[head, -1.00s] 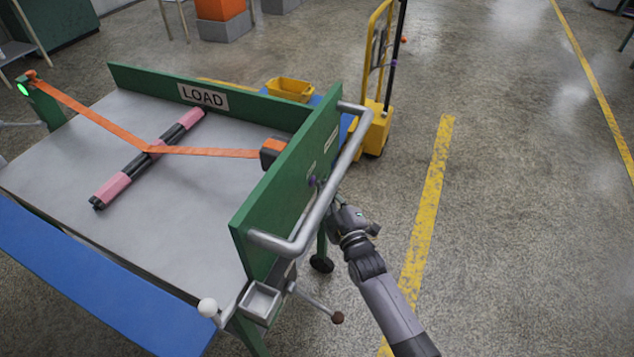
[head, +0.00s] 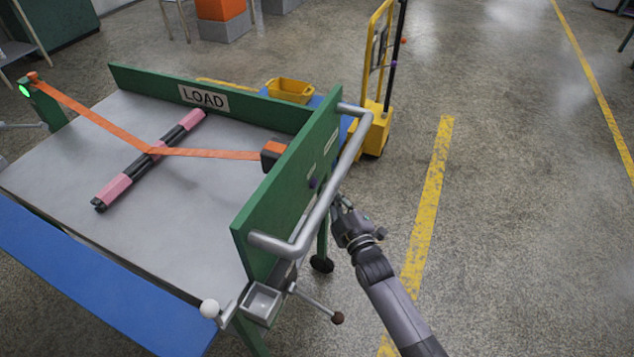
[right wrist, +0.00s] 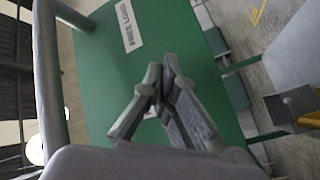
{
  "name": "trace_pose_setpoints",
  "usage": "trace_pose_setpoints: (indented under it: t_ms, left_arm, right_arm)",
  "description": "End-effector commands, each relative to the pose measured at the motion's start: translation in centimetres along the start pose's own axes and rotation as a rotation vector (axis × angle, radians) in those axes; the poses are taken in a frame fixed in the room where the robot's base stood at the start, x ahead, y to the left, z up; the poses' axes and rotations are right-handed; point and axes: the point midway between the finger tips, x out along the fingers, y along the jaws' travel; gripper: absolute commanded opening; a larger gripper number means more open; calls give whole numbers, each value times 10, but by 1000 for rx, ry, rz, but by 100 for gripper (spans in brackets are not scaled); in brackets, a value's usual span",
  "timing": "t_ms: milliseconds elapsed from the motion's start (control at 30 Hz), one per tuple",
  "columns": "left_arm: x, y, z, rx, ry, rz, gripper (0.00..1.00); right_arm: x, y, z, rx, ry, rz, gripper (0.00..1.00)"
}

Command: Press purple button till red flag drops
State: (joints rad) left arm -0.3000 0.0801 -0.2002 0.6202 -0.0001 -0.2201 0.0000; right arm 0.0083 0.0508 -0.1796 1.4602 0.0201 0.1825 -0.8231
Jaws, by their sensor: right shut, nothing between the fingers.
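The small purple button (head: 312,183) is on the outer face of the green end panel (head: 285,190) of the cart, behind the grey push bar in the head view. My right gripper (head: 338,203) is just right of the bar, apart from the button. In the right wrist view my right gripper (right wrist: 164,82) has its fingertips together, empty, in front of the green panel (right wrist: 100,65). I cannot make out the button there; the fingers cover part of the panel. I see no clear red flag. My left gripper is out of view.
The grey push bar (head: 338,185) stands out from the panel near my gripper. An orange strap (head: 210,153) crosses a pink-and-black roll (head: 115,188) on the cart top. A yellow trolley (head: 374,130) stands behind.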

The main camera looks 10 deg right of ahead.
Motion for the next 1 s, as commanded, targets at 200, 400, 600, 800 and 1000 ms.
trace_pose_setpoints:
  t_ms: [200, 400, 600, 800, 1000]
  left_arm:
    - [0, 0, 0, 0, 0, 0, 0]
    - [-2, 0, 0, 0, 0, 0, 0]
    - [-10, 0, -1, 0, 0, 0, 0]
    - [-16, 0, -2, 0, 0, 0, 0]
    - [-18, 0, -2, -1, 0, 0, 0]
  right_arm:
    - [-1, 0, 1, 0, 0, 0, 0]
    - [-3, 3, 3, -1, -1, 0, 0]
    - [-16, 12, 11, -3, -2, -1, 0]
    - [-30, 22, 22, -3, -2, 0, 0]
    - [-36, 26, 26, 0, -1, 0, 0]
